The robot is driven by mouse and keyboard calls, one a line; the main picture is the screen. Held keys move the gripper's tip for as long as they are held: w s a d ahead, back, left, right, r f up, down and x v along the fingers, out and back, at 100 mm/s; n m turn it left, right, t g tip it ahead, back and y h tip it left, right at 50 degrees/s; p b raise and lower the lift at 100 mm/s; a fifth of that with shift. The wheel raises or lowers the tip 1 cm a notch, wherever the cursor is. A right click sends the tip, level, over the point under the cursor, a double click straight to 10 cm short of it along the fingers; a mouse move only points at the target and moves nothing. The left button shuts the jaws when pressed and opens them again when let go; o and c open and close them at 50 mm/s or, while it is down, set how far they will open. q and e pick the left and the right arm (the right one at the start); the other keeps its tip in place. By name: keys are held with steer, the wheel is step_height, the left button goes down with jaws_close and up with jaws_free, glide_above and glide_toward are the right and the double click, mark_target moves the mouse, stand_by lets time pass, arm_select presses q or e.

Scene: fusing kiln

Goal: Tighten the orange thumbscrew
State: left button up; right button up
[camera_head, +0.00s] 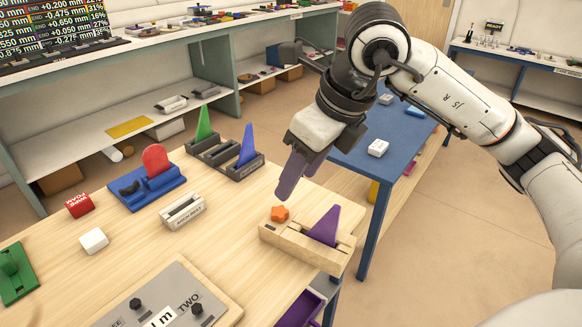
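The orange thumbscrew (280,213) has a star-shaped head and sits at the left end of a pale wooden fixture (302,248) near the table's right edge. A purple triangular piece (324,228) stands upright in the fixture, right of the thumbscrew. My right gripper (297,187) comes in from the upper right. Its two dark purple fingers point down and to the left, with their tips apart and nothing seen between them. They hang above and just behind the thumbscrew and do not appear to touch it. My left gripper is not in view.
On the table are a grey fixture with green and blue triangles (228,158), a blue holder with a red piece (148,188), a small grey holder (182,211), a red block (79,205), a white block (94,240) and a grey panel (170,300). A blue table (372,158) stands behind.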

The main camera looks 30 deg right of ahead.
mark_target(279, 211)
steer(key=x, duration=1)
steer(key=shift+s, duration=0.1)
steer(key=c, duration=1.1)
arm_select(q)
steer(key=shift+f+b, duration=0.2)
steer(key=shift+b, duration=0.1)
arm_select(e)
steer(key=shift+a+m, duration=0.1)
steer(key=shift+m, duration=0.5)
steer(key=shift+c, duration=0.2)
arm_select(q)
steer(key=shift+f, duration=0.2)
arm_select(e)
steer(key=shift+a+m+h, duration=0.1)
steer(key=shift+m+h, duration=0.6)
steer(key=shift+m, duration=0.5)
steer(key=shift+m+h, duration=0.3)
steer(key=shift+m, duration=0.6)
